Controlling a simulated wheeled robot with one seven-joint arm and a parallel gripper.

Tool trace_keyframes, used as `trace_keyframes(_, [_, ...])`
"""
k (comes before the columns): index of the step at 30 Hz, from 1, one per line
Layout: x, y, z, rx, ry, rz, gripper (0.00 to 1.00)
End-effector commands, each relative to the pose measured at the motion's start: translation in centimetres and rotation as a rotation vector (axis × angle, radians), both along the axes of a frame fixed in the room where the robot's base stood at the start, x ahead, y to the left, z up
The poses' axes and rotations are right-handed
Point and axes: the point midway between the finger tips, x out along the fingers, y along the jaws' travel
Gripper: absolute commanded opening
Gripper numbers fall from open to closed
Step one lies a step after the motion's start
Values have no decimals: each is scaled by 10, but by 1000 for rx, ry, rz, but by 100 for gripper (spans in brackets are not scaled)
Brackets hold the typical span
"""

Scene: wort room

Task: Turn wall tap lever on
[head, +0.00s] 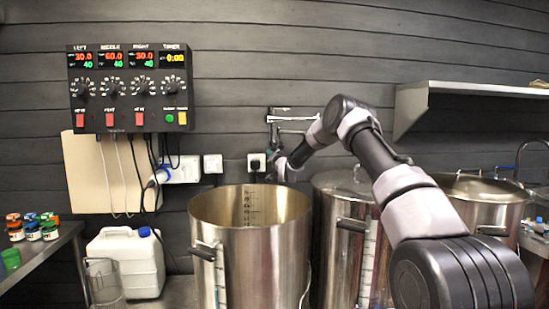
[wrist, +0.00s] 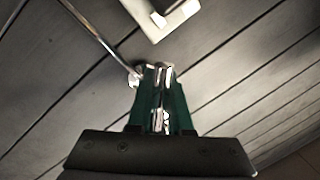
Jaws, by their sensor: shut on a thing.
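The wall tap (head: 290,118) is a slim metal fitting on the dark plank wall, above the open pot in the head view. My arm reaches across from the right to it, and my gripper is small and hard to make out there. In the wrist view my gripper (wrist: 158,75) has green fingers close together, with the shiny metal tap lever (wrist: 165,118) between them. The fingers cover most of the lever. A thin metal rod (wrist: 92,36) runs from the upper left to the fingertips. A pale square-edged fitting (wrist: 172,22) is just beyond them.
An open steel pot (head: 250,205) stands below the tap, with lidded pots (head: 345,184) to its right. A control box (head: 130,88) and sockets (head: 213,163) are on the wall to the left. A wall shelf (head: 472,89) is at right. A white canister (head: 125,262) stands lower left.

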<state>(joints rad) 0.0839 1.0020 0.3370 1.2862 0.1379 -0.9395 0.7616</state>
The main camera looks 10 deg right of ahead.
Motion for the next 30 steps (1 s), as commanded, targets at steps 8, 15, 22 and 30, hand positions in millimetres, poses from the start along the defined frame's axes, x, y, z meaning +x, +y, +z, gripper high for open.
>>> trace_keyframes(8, [0,7,11,263,0,-1,0])
trace_keyframes(15, [0,10,20,460,1,-2,0])
trace_keyframes(22, [0,12,27,591,0,-1,0])
trace_keyframes(30, [0,13,31,664,0,-1,0])
